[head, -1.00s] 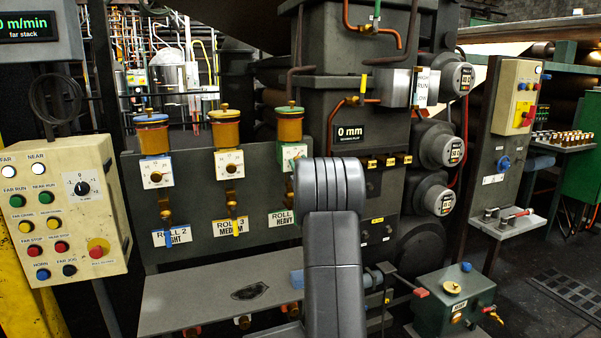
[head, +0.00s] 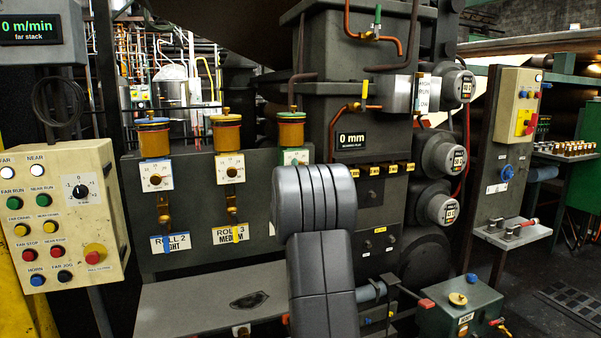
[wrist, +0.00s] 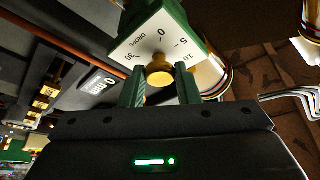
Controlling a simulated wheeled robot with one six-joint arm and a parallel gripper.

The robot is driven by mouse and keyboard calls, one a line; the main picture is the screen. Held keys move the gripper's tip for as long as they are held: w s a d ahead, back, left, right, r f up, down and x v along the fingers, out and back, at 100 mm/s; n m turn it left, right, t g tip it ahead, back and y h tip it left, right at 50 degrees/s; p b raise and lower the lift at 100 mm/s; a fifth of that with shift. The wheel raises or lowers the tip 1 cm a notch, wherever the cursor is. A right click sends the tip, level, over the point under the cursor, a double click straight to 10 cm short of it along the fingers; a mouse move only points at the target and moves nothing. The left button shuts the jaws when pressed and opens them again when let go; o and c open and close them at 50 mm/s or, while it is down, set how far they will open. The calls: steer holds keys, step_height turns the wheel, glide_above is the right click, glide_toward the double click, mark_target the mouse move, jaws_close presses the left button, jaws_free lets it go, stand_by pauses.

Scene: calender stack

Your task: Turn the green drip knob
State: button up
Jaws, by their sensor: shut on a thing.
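The green-topped oiler (head: 291,128) is the right one of three amber oilers on a grey panel. Its white dial card (head: 294,156) is mostly hidden behind my arm in the head view. In the wrist view, the white dial (wrist: 156,42) with drop numbers is set on a green block (wrist: 180,22), and it looks tilted there. The brass drip knob (wrist: 160,70) sticks out of the dial. My gripper (wrist: 160,88) has one finger on each side of the knob and is shut on it. In the head view, my arm hides the gripper.
Blue-topped (head: 154,137) and yellow-topped (head: 227,132) oilers stand to the left with their own dials. A grey shelf (head: 200,300) lies below. Copper pipes (head: 333,130) and a "0 mm" display (head: 352,140) are close on the right.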

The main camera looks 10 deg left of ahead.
steer(key=shift+f+m+h, duration=0.15)
steer(key=shift+m+h, duration=0.25)
steer(key=shift+m, duration=0.7)
steer(key=o, duration=1)
steer(key=shift+c, duration=0.2)
steer(key=v, duration=1.4)
steer(key=shift+r+b, duration=0.2)
steer(key=shift+b, duration=0.2)
steer(key=shift+w+a, duration=0.15)
steer(key=x, duration=1.3)
steer(key=shift+w+p, duration=0.3)
steer(key=shift+p, duration=0.1)
